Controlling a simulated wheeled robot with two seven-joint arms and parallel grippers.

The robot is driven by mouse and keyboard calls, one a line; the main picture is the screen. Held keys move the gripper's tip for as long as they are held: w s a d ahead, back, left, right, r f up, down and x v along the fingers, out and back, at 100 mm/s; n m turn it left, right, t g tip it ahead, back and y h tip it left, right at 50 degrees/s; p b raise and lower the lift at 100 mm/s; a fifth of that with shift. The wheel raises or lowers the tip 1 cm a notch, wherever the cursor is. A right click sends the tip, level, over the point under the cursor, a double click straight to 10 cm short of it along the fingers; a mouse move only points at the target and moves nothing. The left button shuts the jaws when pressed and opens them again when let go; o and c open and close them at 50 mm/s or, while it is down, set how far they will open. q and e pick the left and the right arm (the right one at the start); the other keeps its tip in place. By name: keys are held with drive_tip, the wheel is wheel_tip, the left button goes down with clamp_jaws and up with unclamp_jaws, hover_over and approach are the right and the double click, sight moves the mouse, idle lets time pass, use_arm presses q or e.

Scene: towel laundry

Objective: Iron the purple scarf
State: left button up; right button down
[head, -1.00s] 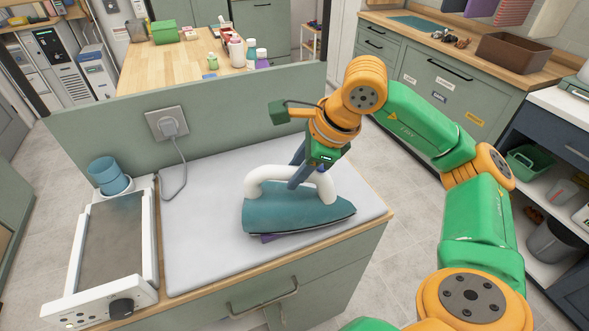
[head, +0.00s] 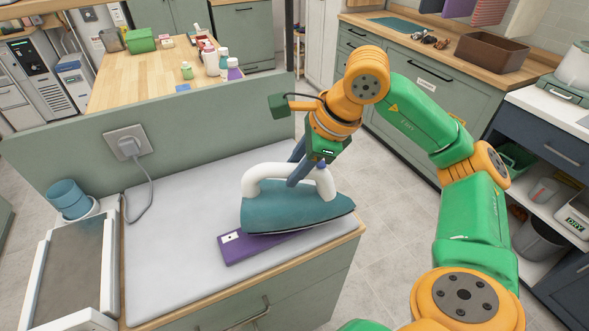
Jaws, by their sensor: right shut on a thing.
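A teal iron (head: 290,212) with a white handle (head: 262,176) is over the grey ironing surface at its right part. My right gripper (head: 300,180) is shut on the iron's handle from above. The purple scarf (head: 240,246) lies folded flat on the surface, partly hidden under the iron; its left end, with a small pale label, shows. I cannot tell whether the iron's soleplate touches the scarf. My left gripper is not in view.
The grey ironing surface (head: 170,230) is bare to the left. A panel with a wall socket and plugged cord (head: 128,146) stands behind it. A white appliance (head: 75,270) and a blue cup (head: 68,198) are at left. A wooden table (head: 150,75) stands beyond.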

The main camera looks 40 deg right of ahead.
drive_tip(key=r+p, duration=0.1)
drive_tip(key=a+r+p, duration=0.1)
drive_tip(key=r, duration=0.1)
drive_tip(key=shift+w, duration=0.1)
drive_tip(key=shift+d+r+p, duration=0.25)
drive_tip(key=shift+r+p, duration=0.65)
drive_tip(key=shift+r, duration=0.55)
drive_tip(key=shift+a, duration=0.1)
